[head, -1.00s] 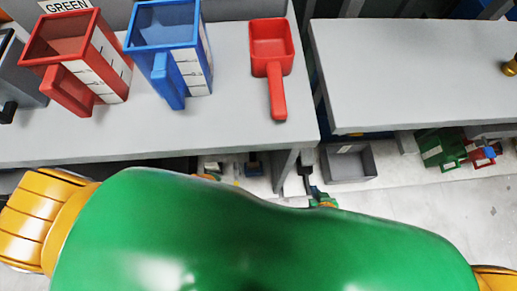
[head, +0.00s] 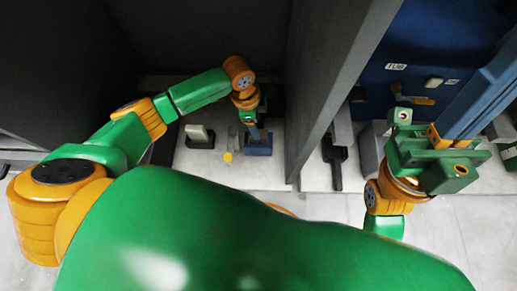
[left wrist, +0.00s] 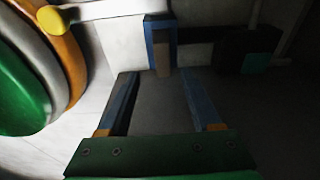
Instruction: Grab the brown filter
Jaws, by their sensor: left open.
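A narrow brown piece, which looks like the brown filter (left wrist: 162,58), stands inside a blue frame (left wrist: 149,36) in the left wrist view. My left gripper (left wrist: 162,90) is open, with its two blue-tipped fingers apart and nothing between them. The brown piece is beyond the fingertips, roughly in line with the gap. In the head view my left gripper (head: 252,126) hangs just above a blue block-like holder (head: 258,149); I cannot make out the filter there. My right gripper (head: 432,160) is at the right, and its finger opening is unclear.
A tall grey panel (head: 330,70) stands between my two arms. A grey box-like part (head: 199,136) and a yellow knob (head: 228,157) are left of the blue holder. A blue cabinet (head: 420,60) is at the right. The recess around the left gripper is dark.

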